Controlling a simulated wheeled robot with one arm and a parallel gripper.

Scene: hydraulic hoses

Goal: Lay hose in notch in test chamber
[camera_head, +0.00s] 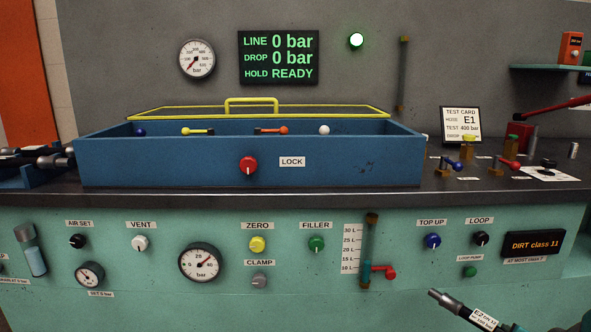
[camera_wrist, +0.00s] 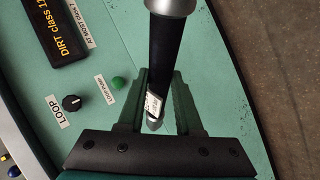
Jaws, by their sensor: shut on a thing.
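A black hose (camera_head: 460,307) with a metal end fitting and a white label reading E2 rises into the lower right of the head view, in front of the teal panel. In the wrist view my gripper (camera_wrist: 160,88) is shut on the hose (camera_wrist: 164,52), with the dark green fingers on either side of it and the label between them. The blue test chamber (camera_head: 120,168) stands on the bench, left of and behind the hose. Blue, yellow, orange and white fittings show over its front wall. No notch can be made out.
A yellow frame with a handle (camera_head: 252,101) lies along the chamber's top. A test card (camera_head: 460,125) reading E1 stands at the right, near small valves. Other hoses (camera_head: 45,158) lie at the far left. Panel knobs and a red-handled valve (camera_head: 383,272) stick out below the bench edge.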

